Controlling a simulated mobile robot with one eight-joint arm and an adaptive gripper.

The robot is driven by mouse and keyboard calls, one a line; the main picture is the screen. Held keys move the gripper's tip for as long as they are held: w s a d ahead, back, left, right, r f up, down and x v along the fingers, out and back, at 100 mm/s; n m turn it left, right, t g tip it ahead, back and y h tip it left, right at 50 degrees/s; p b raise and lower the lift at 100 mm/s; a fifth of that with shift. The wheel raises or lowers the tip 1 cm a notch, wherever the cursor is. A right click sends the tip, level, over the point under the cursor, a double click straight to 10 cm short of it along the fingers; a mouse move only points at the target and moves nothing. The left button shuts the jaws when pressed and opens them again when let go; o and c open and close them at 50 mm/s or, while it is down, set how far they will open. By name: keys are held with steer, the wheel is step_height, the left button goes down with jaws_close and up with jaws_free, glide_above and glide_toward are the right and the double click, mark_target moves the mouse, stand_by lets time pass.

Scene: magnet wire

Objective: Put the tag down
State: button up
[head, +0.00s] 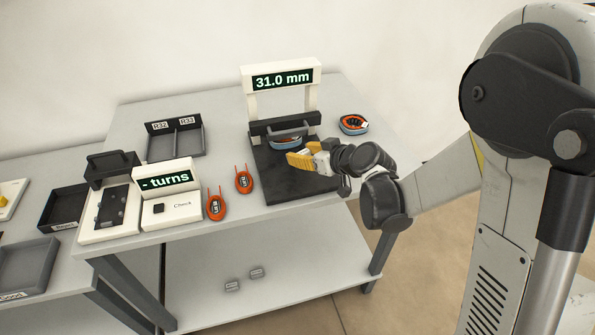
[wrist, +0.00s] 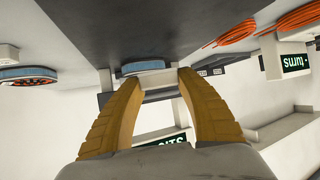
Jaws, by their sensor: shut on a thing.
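My gripper (head: 287,158) has yellow fingers and is low over the front of the black plate of the gauge. Two small grey labelled pieces (head: 232,285) lie on the lower shelf.
The gauge display (head: 283,80) reads 31.0 mm. Another blue coil (head: 353,125) lies right of the gauge. Orange coils (head: 216,207) lie left of the plate, by the turns counter (head: 168,183). A divided tray (head: 175,141) marked R32 and R33 stands behind. The table's right front is clear.

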mark_target(298, 171)
steer(key=shift+a+f, duration=0.4)
steer(key=shift+a, duration=0.15)
step_height(298, 171, down, 4)
steer(key=shift+b, duration=1.1)
steer(key=shift+r, duration=0.15)
steer(key=o, duration=0.8)
